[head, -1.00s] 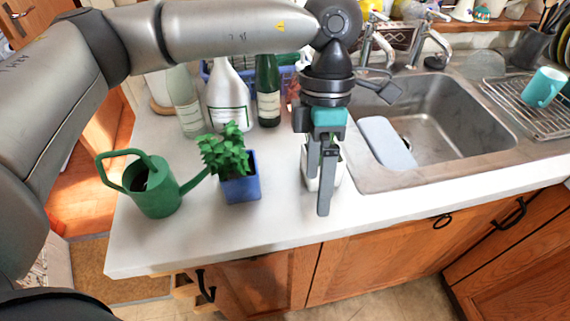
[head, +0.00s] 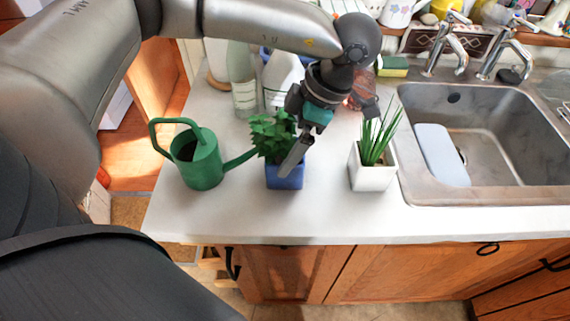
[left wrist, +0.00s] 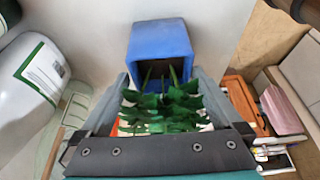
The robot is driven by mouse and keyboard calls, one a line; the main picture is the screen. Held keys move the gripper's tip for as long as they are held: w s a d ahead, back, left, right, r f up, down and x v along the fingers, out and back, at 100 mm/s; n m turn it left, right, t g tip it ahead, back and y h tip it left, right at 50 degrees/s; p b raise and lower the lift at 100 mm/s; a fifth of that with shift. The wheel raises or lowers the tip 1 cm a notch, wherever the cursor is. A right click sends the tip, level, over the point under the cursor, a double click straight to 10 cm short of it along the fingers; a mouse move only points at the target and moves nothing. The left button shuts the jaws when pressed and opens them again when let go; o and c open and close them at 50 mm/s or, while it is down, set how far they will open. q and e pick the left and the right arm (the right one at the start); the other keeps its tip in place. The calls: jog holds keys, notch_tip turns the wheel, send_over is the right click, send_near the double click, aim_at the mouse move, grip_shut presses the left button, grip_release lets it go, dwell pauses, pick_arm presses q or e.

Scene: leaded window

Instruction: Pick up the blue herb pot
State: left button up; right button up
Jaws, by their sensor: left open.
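The blue herb pot (head: 286,178) stands upright on the white counter, with leafy green herbs (head: 270,136) in it. My left gripper (head: 292,160) is over the pot, pointing down at a slant, and covers part of the leaves and rim. In the left wrist view the blue pot (left wrist: 160,52) shows just beyond the open fingers (left wrist: 160,82), and the leaves lie between them. I cannot tell whether a finger touches the pot. My right gripper is not in view.
A green watering can (head: 197,160) stands left of the pot, its spout reaching close to it. A white pot with grassy leaves (head: 370,172) stands to the right. Bottles (head: 242,82) stand behind. The sink (head: 500,120) is at right. The counter's front strip is clear.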

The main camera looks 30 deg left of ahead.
aim_at(282, 159)
pick_arm(q)
jog(key=x, duration=0.5)
jog(key=shift+d+f, duration=0.1)
jog(key=shift+f, duration=0.15)
jog(key=c, duration=1.5)
jog(key=shift+d+r, duration=0.1)
